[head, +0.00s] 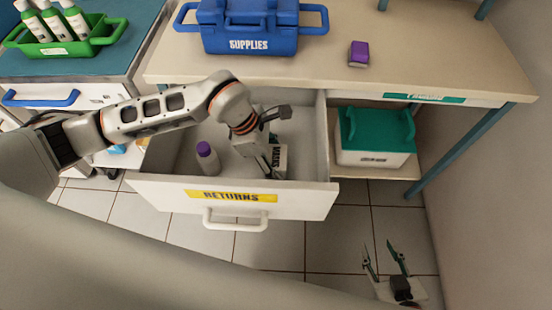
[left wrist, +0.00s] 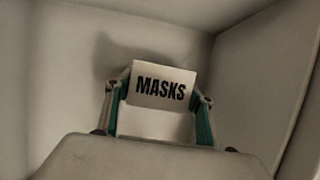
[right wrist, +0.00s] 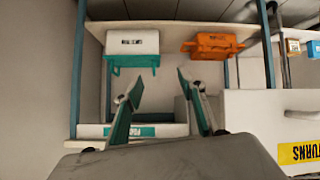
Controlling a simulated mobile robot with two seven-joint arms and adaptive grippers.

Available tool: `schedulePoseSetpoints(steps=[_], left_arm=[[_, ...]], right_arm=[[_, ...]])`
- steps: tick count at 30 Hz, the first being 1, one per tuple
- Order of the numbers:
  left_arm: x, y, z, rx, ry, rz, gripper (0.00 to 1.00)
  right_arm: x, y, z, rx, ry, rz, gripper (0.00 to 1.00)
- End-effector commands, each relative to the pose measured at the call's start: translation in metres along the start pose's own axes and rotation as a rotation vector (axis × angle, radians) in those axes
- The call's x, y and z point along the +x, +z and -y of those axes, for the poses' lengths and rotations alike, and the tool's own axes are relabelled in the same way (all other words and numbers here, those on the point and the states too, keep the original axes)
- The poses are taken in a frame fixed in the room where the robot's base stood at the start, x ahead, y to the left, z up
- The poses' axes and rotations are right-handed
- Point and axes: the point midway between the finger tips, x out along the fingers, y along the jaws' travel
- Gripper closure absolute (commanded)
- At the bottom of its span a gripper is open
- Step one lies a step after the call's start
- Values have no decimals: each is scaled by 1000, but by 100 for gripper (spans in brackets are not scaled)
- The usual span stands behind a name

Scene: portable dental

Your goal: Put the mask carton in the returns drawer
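The mask carton is a small white box with black MASKS lettering. It is between the fingers of my left gripper (left wrist: 160,108), and the carton (left wrist: 162,88) seems touched by both fingertips in the left wrist view. In the head view the carton (head: 281,160) and my left gripper (head: 268,160) are inside the open returns drawer (head: 310,195), near its front wall. Whether the carton rests on the drawer floor is hard to tell. My right gripper (head: 385,252) is open and empty at the lower right, also seen in the right wrist view (right wrist: 158,90).
A purple-capped bottle (head: 208,158) stands in the drawer left of my gripper. A blue supplies box (head: 248,28) and a small purple box (head: 359,54) are on the worktop. A white case with teal frame (head: 376,150) sits on the shelf at right. Green caddy (head: 100,34) stands left.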

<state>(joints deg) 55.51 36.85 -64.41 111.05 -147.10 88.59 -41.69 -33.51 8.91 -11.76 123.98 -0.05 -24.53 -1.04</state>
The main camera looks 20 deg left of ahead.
Motion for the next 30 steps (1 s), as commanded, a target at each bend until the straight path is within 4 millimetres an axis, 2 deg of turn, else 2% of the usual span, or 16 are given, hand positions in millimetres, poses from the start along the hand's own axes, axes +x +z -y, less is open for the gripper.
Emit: schedulePoseSetpoints(steps=[2, 14, 20, 24, 30], left_arm=[[0, 0, 0, 0, -1, 0, 30], [-4, 1, 0, 0, 1, -1, 30], [-36, 2, -2, 2, 8, 1, 30], [-67, 3, -3, 3, 10, 1, 30], [-102, 2, -2, 1, 6, 0, 30]], right_arm=[[0, 1, 0, 1, 1, 2, 60], [1, 1, -3, 1, 7, 2, 60], [0, -8, -7, -3, 13, -9, 60], [-1, -6, -9, -5, 17, -1, 60], [-4, 1, -8, 1, 19, 17, 60]])
